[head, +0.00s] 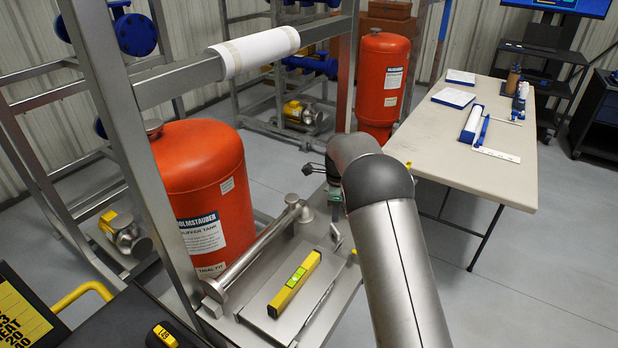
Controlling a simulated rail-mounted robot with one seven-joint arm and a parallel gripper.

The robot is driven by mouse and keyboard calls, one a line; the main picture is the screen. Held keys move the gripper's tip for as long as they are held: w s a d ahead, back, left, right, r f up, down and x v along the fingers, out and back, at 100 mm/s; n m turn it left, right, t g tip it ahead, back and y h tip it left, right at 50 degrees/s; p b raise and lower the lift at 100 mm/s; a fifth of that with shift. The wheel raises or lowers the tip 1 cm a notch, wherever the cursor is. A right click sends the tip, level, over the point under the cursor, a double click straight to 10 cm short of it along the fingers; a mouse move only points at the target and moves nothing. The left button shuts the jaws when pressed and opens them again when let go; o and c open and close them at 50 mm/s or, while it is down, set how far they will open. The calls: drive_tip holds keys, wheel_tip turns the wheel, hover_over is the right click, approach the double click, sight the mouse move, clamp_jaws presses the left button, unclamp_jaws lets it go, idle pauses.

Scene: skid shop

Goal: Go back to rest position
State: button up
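My arm rises from the bottom right, bends at a dark grey elbow and reaches down over the metal skid plate (322,318). My gripper (336,228) appears small and partly hidden beyond the elbow, low over the far part of the skid. I cannot tell whether its fingers are open or shut, or whether they touch anything. A yellow spirit level (294,283) lies on the raised plate, apart from my gripper.
A metal pipe (256,250) runs beside the level. An orange buffer tank (205,190) and steel frame post (130,150) stand left; a white-wrapped sleeve (257,50) is on the crossbar. A second orange tank (381,80) stands behind.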

drive_tip(key=s+d+r+n, duration=0.4)
drive_tip(key=s+r, duration=0.3)
drive_tip(key=s, duration=0.1)
drive_tip(key=s+d+r+n, duration=0.35)
drive_tip(key=s+r, duration=0.25)
drive_tip(key=s, duration=0.3)
drive_tip(key=s+d+n, duration=0.2)
drive_tip(key=s+n, duration=0.3)
drive_tip(key=s, duration=0.7)
drive_tip(key=s+d+n+t, duration=0.1)
drive_tip(key=s+n, duration=0.5)
drive_tip(key=s, duration=0.7)
drive_tip(key=shift+d+f, duration=0.4)
drive_tip(key=shift+d, duration=0.05)
drive_tip(key=shift+w, duration=0.15)
